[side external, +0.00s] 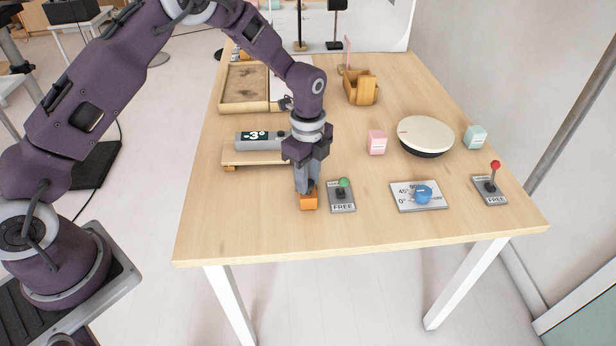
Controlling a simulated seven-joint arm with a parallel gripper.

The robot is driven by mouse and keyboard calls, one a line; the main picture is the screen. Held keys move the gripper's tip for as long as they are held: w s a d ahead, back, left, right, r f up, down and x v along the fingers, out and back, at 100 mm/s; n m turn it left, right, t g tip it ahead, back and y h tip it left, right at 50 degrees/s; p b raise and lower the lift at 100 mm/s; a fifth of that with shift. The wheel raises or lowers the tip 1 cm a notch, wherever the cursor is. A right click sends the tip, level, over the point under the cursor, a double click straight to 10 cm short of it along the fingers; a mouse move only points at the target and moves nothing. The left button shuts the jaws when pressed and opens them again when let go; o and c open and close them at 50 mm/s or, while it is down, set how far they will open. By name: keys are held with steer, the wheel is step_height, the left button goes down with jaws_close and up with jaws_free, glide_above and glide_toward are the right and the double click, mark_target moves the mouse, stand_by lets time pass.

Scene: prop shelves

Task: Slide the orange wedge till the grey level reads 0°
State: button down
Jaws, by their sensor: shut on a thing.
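The grey level (262,140) rests on a wooden board (250,158) on the left part of the table, and its dark display reads -3°. The board's right end is hidden behind my gripper. The orange wedge (308,201) is on the table near the front, just right of the board. My gripper (307,189) points down from above and is shut on the wedge. The fingers cover the wedge's upper part, and I cannot tell whether it touches the board.
A green-knobbed lever plate (342,204) marked FREE stands close right of the wedge. Further right are a blue dial plate (407,205), a red-knobbed lever (490,190), a round turntable (426,133), and pink (376,142) and mint (475,136) blocks. A wooden tray (230,105) lies behind.

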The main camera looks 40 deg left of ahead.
stand_by(0.9)
steer(key=w+a, duration=0.3)
steer(key=shift+w+a, duration=0.35)
steer(key=shift+w, duration=0.05)
steer(key=c, duration=1.1)
jaws_free()
steer(key=shift+c, duration=0.2)
steer(key=shift+r, duration=0.1)
